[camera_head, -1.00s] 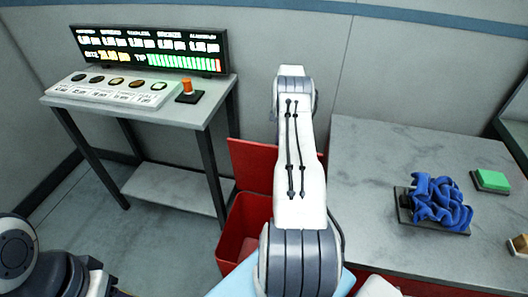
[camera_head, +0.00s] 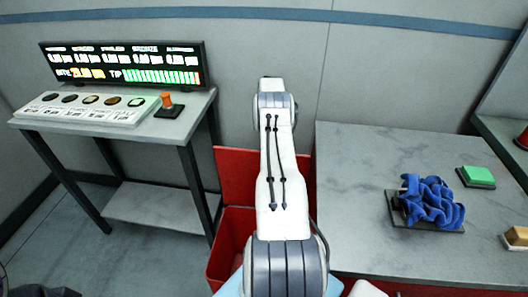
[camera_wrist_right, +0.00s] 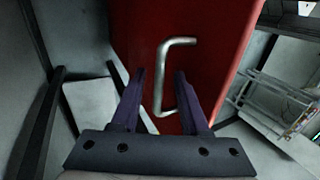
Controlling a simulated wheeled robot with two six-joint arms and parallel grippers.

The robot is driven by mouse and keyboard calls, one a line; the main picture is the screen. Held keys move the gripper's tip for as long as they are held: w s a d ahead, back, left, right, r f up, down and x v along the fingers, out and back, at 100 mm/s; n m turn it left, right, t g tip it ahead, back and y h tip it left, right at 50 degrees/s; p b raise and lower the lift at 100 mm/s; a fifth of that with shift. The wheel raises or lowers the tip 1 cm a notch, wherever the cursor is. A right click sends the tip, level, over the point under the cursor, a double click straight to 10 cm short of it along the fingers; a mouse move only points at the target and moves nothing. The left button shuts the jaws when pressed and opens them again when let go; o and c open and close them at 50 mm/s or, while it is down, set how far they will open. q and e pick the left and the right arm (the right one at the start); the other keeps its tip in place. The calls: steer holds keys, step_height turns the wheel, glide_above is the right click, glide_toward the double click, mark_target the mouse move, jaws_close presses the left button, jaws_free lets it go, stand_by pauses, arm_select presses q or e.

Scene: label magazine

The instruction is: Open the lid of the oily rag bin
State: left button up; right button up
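The red oily rag bin (camera_head: 228,245) stands on the floor between the stand and the grey table, partly hidden by my right arm. Its red lid (camera_head: 235,175) stands raised at the back, and part of the bin's inside shows. In the right wrist view a red panel, seemingly the lid (camera_wrist_right: 215,40), carries a bent metal handle (camera_wrist_right: 161,75). My right gripper (camera_wrist_right: 160,82) has its two purple fingers apart, one on each side of the handle, with gaps visible. In the head view this gripper is hidden behind my arm. My left gripper is out of view.
A stand (camera_head: 187,130) at left holds a display (camera_head: 125,65), a sample strip (camera_head: 85,108) and an orange knob (camera_head: 167,100). The grey table (camera_head: 350,170) at right holds a blue rag (camera_head: 430,200), a green block (camera_head: 477,175) and a brush (camera_head: 516,236).

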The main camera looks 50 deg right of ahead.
steer(key=shift+r, duration=0.15)
steer(key=shift+r, duration=0.35)
step_height(320, 180, up, 3)
steer(key=shift+f+b, duration=0.15)
steer(key=shift+b, duration=0.25)
steer(key=s+d+r+b, duration=0.1)
steer(key=s+d+r, duration=0.2)
steer(key=s+r, duration=0.4)
steer(key=s, duration=0.4)
steer(key=shift+d+r, duration=0.15)
steer(key=shift+d, duration=0.1)
